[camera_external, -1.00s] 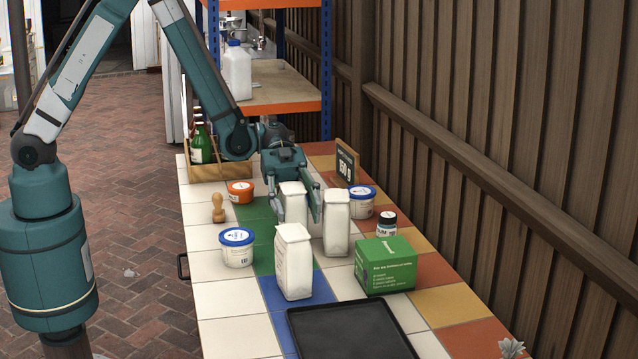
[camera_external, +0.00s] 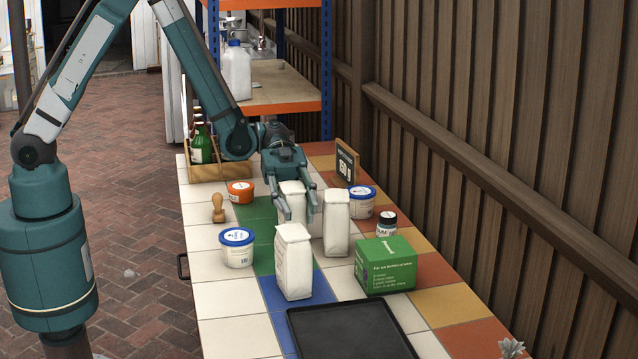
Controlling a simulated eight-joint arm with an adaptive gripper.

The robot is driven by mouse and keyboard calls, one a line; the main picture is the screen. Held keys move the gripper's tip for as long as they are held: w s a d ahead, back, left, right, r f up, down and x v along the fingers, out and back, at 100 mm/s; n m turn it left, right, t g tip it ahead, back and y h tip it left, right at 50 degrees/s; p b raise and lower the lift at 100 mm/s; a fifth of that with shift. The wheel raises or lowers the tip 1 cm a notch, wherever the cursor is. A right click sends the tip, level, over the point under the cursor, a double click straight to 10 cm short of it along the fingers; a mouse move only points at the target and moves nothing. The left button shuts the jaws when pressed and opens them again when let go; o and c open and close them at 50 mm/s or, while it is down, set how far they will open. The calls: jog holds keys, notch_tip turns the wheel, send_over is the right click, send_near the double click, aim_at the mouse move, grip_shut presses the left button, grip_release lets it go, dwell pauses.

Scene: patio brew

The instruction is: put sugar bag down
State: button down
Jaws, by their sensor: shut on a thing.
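Three white bags stand upright on the tiled table (camera_external: 225,300). My gripper (camera_external: 298,215) is over the rearmost white bag (camera_external: 292,188), with its fingers reaching down around it, and is shut on it. This bag looks upright; the fingers and the front bag hide its lower part, so I cannot tell if its base touches the table. A second white bag (camera_external: 337,222) stands close on the right. A third, larger-looking white bag (camera_external: 293,262) stands in front. I cannot read a sugar label on any of them.
A blue-lidded tub (camera_external: 237,248) and a wooden stamp (camera_external: 218,208) stand left. An orange tub (camera_external: 240,191) is behind. A green box (camera_external: 386,266), dark jar (camera_external: 386,224) and another blue-lidded tub (camera_external: 361,203) are right. A black tray (camera_external: 350,333) lies in front.

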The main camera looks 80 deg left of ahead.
notch_tip(320, 180, up, 10)
jog(key=p, duration=0.2)
jog(key=shift+p, duration=0.3)
dwell(0.3)
jog(key=shift+r, duration=0.1)
dwell(0.6)
